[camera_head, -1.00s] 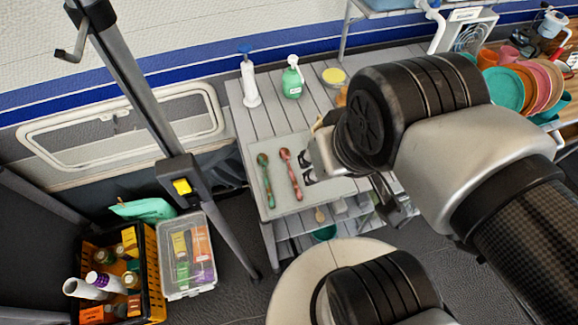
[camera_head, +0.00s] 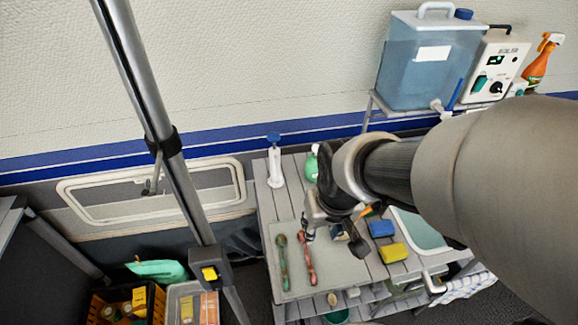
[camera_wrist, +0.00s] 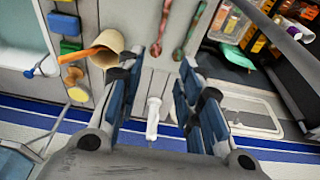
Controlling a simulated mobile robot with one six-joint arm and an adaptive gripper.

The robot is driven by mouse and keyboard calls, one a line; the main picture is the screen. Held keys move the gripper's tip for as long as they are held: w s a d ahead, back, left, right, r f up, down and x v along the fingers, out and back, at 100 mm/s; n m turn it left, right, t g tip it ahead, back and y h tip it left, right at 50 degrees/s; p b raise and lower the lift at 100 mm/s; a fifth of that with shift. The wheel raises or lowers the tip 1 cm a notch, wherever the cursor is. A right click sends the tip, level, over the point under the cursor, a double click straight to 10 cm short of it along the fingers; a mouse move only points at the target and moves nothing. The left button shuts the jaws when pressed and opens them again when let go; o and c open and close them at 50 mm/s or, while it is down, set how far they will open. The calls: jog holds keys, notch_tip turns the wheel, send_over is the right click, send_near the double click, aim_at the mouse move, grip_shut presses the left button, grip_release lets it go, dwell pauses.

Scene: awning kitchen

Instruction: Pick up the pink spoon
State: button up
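The pink spoon (camera_head: 306,257) lies on a light grey mat (camera_head: 340,268) on the slatted table, just right of a green spoon (camera_head: 283,266). In the wrist view the pink spoon (camera_wrist: 162,30) is at the top centre, with the green spoon (camera_wrist: 188,28) to its right. My gripper (camera_head: 312,228) is over the table, close to the upper end of the pink spoon in the head view. In the wrist view my gripper (camera_wrist: 163,100) is open, its two fingers wide apart with nothing held. The spoon appears beyond the fingertips, apart from them.
A white pump bottle (camera_head: 275,168) and a green bottle (camera_head: 311,168) stand at the table's back. A blue sponge (camera_head: 381,229) and a yellow sponge (camera_head: 393,253) lie right of the mat. A beige cup (camera_wrist: 108,45) shows left of the fingers. A grey pole (camera_head: 165,140) stands left of the table.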

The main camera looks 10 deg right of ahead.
jog(key=g+p, duration=0.1)
jog(key=p, duration=0.1)
send_near(308, 255)
notch_tip(308, 255, down, 2)
jog(key=b, duration=0.4)
jog(key=shift+f, duration=0.15)
jog(key=shift+w+f+b, duration=0.25)
jog(key=shift+f+b, duration=0.2)
jog(key=shift+f, duration=0.5)
jog(key=shift+w+f+b, duration=0.2)
jog(key=shift+f+b, duration=0.2)
jog(key=shift+f, duration=0.6)
jog(key=shift+w+f+b, duration=0.25)
jog(key=shift+f+b, duration=0.2)
jog(key=shift+f, duration=0.5)
jog(key=shift+r, duration=0.1)
grip_shut()
